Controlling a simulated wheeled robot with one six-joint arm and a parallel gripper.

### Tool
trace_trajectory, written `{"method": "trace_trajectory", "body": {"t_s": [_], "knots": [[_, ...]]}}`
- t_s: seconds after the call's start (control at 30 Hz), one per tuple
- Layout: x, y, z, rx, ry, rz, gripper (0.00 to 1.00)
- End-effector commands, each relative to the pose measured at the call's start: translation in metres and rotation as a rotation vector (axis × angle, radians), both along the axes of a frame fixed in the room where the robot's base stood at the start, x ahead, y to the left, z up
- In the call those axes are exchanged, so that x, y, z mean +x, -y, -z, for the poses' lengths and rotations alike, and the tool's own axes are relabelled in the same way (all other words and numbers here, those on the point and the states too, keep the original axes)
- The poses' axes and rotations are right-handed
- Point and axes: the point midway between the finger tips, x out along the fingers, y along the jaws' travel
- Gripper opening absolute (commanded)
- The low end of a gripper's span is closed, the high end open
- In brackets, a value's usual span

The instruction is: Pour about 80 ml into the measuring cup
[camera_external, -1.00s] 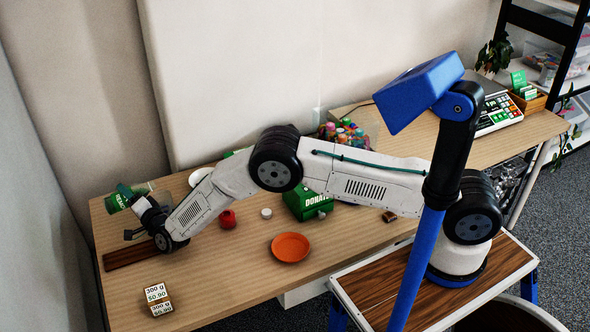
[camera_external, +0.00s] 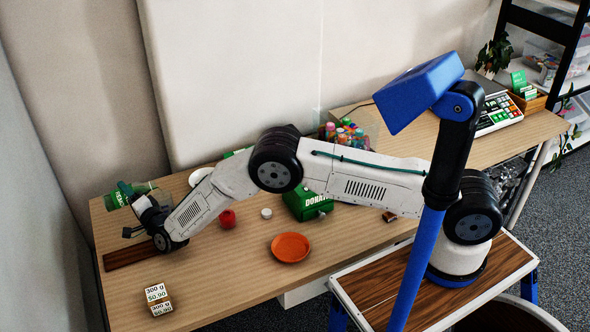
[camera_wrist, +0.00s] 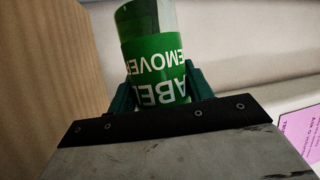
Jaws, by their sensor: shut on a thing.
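My gripper (camera_external: 128,192) is shut on a green-labelled bottle (camera_external: 113,200) at the far left end of the table. In the wrist view the bottle (camera_wrist: 152,70) sits between the green fingers; its label, reading in part "LABEL REMOVER", appears upside down, and its clear upper part runs out of the picture. The bottle looks tilted in the external view. A clear, greenish shape shows just behind my gripper; I cannot tell whether it is the measuring cup. No measuring cup can be made out clearly, and no liquid stream is visible.
A red object (camera_external: 227,218), an orange dish (camera_external: 291,247), a white cap (camera_external: 266,213) and a green donation box (camera_external: 303,204) lie to the right. The wall is close behind.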

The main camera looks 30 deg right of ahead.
Motion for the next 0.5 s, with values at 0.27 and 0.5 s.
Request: {"method": "trace_trajectory", "body": {"t_s": [0.27, 0.5], "knots": [[-0.0001, -0.0009, -0.0028, 0.027, 0.001, 0.000, 0.22], [0.0001, -0.0028, -0.0042, 0.040, 0.002, 0.000, 0.22]]}}
